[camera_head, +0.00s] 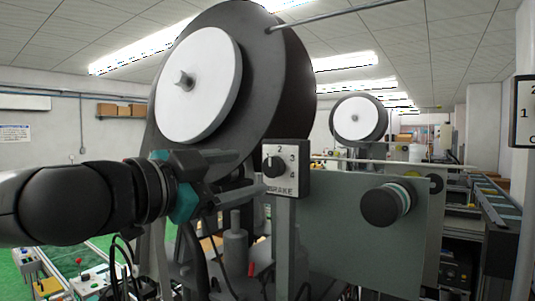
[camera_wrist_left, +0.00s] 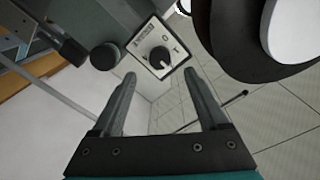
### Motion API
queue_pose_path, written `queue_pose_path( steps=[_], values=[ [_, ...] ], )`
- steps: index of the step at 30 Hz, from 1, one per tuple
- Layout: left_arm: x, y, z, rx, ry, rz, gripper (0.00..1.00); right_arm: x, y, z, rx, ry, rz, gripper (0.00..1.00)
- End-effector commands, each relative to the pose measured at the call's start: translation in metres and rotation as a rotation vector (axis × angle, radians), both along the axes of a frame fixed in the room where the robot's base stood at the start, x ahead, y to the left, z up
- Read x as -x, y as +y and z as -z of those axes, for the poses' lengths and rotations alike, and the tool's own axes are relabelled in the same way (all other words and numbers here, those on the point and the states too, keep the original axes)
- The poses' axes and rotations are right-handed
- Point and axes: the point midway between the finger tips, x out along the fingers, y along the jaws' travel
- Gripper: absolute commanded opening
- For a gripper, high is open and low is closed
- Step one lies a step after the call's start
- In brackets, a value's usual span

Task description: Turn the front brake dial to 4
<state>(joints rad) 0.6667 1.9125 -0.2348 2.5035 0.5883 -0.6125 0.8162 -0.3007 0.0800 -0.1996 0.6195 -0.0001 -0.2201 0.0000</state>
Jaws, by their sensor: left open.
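The front brake dial is a black knob (camera_head: 274,167) on a pale box (camera_head: 299,183) marked BRAKE, with 2, 3 and 4 readable. The box stands on a grey post, below and right of the big reel. A small pale mark shows on the knob's upper left; the exact setting is too small to tell. In the left wrist view the knob (camera_wrist_left: 159,57) lies just beyond and between the fingertips, apart from them. My left gripper (camera_head: 240,172) is open and empty, left of the box; it also shows in the wrist view (camera_wrist_left: 160,78). My right gripper is not in view.
A large dark reel with a white disc (camera_head: 205,85) rises close above my left gripper. A grey panel with a dark roller (camera_head: 385,205) is right of the dial. Another numbered box (camera_head: 522,112) is cut off at the right edge. A second reel (camera_head: 358,118) stands behind.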

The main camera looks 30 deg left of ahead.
Motion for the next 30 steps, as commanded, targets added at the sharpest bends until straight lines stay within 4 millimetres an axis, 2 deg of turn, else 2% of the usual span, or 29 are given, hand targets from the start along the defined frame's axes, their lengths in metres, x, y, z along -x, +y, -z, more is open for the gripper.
queue_pose_path(
  steps=[1, 10, 30],
  values=[
    [-0.004, -0.002, -0.002, 0.001, 0.005, 0.004, 0.77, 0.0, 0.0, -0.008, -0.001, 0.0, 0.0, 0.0],
    [-0.024, -0.004, -0.002, 0.005, 0.005, -0.001, 0.77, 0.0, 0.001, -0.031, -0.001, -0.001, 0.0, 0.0],
    [-0.045, -0.007, 0.001, -0.003, 0.004, -0.004, 0.77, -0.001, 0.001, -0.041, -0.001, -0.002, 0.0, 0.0]
  ],
)
